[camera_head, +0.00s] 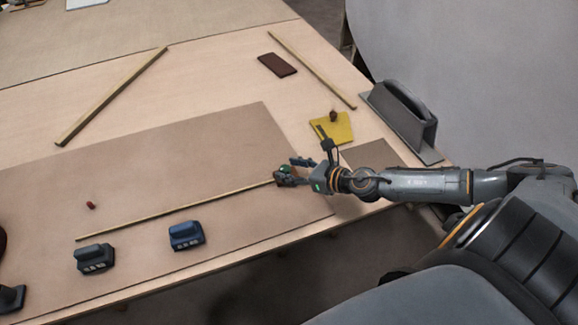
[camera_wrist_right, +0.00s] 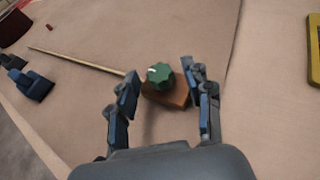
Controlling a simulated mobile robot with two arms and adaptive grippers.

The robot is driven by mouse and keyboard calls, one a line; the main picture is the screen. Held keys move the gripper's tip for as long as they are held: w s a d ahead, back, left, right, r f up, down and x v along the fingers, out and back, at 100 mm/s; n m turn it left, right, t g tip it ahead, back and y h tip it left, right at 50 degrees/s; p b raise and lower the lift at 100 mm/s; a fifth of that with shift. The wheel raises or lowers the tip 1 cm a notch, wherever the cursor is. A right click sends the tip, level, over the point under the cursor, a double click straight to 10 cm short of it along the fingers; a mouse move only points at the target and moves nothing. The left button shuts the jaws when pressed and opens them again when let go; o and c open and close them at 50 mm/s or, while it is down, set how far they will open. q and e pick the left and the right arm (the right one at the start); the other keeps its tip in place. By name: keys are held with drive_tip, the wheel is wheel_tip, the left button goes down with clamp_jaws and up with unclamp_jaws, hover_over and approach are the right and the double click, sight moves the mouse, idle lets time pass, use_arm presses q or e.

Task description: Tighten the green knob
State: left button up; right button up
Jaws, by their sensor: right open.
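The green knob (camera_wrist_right: 159,75) has a pale top and sits on a small brown wooden block (camera_wrist_right: 178,97) in the right wrist view. My right gripper (camera_wrist_right: 161,80) is open, with one finger on each side of the knob in that view. A gap shows between the knob and each finger, and how far the fingers reach down beside it is hard to tell. In the head view my right gripper (camera_head: 293,170) is over the brown mat, and it mostly hides the knob and block. My left gripper is not in view.
A long thin wooden strip (camera_head: 180,210) ends close to the block. A blue block (camera_head: 186,235) and a dark block (camera_head: 95,257) stand near the front edge. A yellow plate (camera_head: 343,130) and a grey handled tool (camera_head: 405,110) lie behind my right arm. The mat's (camera_head: 200,150) middle is clear.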

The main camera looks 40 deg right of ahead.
drive_tip(key=shift+w+a+f, duration=0.1)
drive_tip(key=shift+w+a, duration=0.1)
drive_tip(key=shift+w, duration=0.2)
